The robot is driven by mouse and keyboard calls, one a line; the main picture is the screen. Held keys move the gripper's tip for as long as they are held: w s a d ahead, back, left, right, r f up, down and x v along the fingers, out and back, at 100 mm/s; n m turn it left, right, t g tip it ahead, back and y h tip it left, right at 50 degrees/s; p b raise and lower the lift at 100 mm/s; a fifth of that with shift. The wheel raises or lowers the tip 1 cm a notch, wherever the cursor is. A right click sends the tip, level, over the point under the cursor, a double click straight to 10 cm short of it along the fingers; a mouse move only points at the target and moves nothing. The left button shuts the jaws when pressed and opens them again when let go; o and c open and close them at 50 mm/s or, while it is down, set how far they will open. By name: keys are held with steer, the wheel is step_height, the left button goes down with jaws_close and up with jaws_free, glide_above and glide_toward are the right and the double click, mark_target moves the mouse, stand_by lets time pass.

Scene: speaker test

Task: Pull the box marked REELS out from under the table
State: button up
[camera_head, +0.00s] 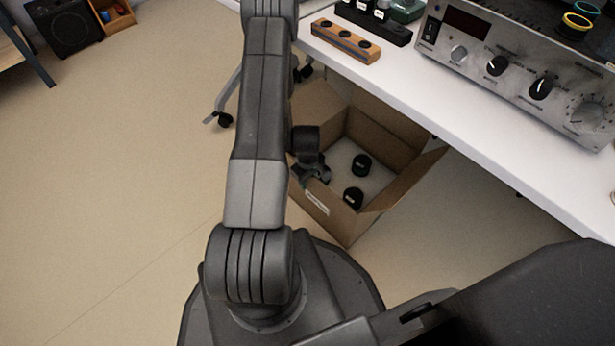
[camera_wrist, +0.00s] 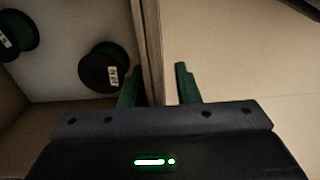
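An open cardboard box (camera_head: 343,229) stands on the floor, partly under the white table. A pale label is on its near wall, too small to read. Dark reels lie inside; two of them, a left reel (camera_wrist: 18,36) and a right reel (camera_wrist: 108,68), show pale tags in the wrist view. My gripper (camera_wrist: 158,76) is open, with the box wall (camera_wrist: 149,40) between its green fingers. One finger is inside the box and the other outside, with a visible gap to the wall. In the head view my gripper (camera_head: 316,172) is at the box's left rim, partly hidden by my arm.
The white table (camera_head: 455,118) overhangs the box's far side and carries a grey instrument (camera_head: 520,70) and a wooden block with black knobs (camera_head: 345,41). A caster leg (camera_head: 222,118) stands left of the box.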

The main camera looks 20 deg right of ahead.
jaws_close()
stand_by(1.5)
